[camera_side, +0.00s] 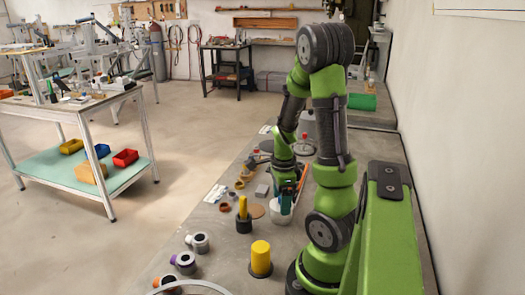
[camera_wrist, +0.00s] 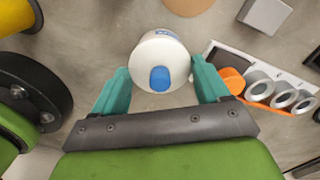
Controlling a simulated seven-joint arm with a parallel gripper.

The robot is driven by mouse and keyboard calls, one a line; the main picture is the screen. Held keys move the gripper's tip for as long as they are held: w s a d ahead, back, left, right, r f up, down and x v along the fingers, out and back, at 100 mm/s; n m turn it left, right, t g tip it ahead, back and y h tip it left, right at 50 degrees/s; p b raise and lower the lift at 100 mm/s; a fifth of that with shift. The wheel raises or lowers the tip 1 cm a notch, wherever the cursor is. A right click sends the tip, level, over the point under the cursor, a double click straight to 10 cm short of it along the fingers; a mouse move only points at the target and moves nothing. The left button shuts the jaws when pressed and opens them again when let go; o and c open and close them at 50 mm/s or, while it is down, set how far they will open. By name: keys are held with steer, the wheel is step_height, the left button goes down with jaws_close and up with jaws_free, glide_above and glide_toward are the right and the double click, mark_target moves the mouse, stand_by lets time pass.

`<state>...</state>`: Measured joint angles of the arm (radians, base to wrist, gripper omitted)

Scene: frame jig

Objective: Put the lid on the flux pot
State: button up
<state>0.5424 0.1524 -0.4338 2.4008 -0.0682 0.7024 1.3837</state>
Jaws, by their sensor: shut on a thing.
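My gripper (camera_wrist: 160,88) has teal fingers on either side of a white rounded piece with a blue patch (camera_wrist: 173,47), and it is shut on this piece. In the side view, my gripper (camera_side: 283,198) is low over the bench, at a white cup-like body (camera_side: 279,213). My fingers partly hide that body. I cannot tell whether the white piece is the flux pot, its lid or something else. No part in either view is clearly the flux pot or its lid.
A tan disc (camera_side: 257,211) and a grey block (camera_side: 262,190) lie nearby on the bench. A black holder with yellow sticks (camera_side: 243,223) and a yellow cylinder (camera_side: 260,257) stand nearer the camera. A board with grey rings (camera_wrist: 268,90) lies right in the wrist view.

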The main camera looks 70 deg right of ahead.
steer(key=shift+f, duration=0.15)
steer(key=o, duration=1)
steer(key=shift+r, duration=0.8)
steer(key=shift+r, duration=3.5)
